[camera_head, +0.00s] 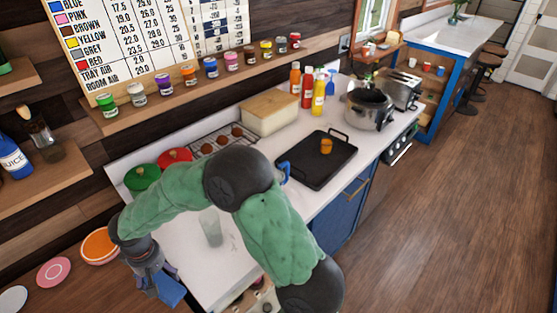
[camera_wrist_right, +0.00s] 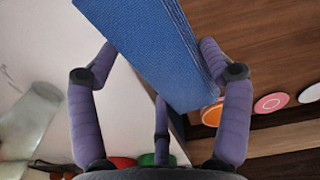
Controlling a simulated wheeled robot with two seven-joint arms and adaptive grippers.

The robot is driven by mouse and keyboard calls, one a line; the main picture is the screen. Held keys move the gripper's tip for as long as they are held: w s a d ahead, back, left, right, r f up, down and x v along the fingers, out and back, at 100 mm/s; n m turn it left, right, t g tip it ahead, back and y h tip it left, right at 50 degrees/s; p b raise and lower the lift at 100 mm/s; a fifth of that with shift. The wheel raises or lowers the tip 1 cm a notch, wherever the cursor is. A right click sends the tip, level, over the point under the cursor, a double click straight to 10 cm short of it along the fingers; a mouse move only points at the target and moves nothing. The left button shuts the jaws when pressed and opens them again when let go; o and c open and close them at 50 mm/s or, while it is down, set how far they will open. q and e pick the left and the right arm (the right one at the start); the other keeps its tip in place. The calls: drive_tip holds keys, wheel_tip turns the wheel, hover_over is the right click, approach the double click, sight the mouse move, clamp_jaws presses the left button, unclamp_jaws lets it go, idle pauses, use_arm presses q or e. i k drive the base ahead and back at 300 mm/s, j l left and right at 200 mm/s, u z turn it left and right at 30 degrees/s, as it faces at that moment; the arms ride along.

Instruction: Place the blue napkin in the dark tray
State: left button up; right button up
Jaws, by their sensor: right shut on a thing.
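The blue napkin (camera_head: 170,291) is a flat, thick folded piece below my right gripper (camera_head: 155,278), at the lower left of the head view. In the right wrist view the napkin (camera_wrist_right: 160,45) lies between the purple fingers of my right gripper (camera_wrist_right: 158,62), which is shut on it. The napkin hangs over the near left edge of the white counter. The dark tray (camera_head: 305,178) lies flat on the counter, right of my green arm and well apart from the napkin. A small orange cup (camera_head: 326,146) stands on it. My left gripper is not in view.
A translucent glass (camera_head: 211,228) stands on the counter near my arm. Red (camera_head: 174,157) and green (camera_head: 142,177) round items, a cooling rack and a box (camera_head: 269,112) line the back. A steel pot (camera_head: 368,110) stands beyond the tray. A small blue item (camera_head: 286,172) shows beside my arm.

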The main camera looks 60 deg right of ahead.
sight(309, 165)
drive_tip(key=k+l, duration=0.15)
drive_tip(key=l, duration=0.2)
drive_tip(key=k+l, duration=0.2)
drive_tip(key=l, duration=0.15)
drive_tip(key=k+l, duration=0.15)
drive_tip(key=l, duration=0.2)
drive_tip(key=k+l, duration=0.15)
drive_tip(key=l, duration=0.2)
drive_tip(key=k+l, duration=0.15)
drive_tip(key=l, duration=0.2)
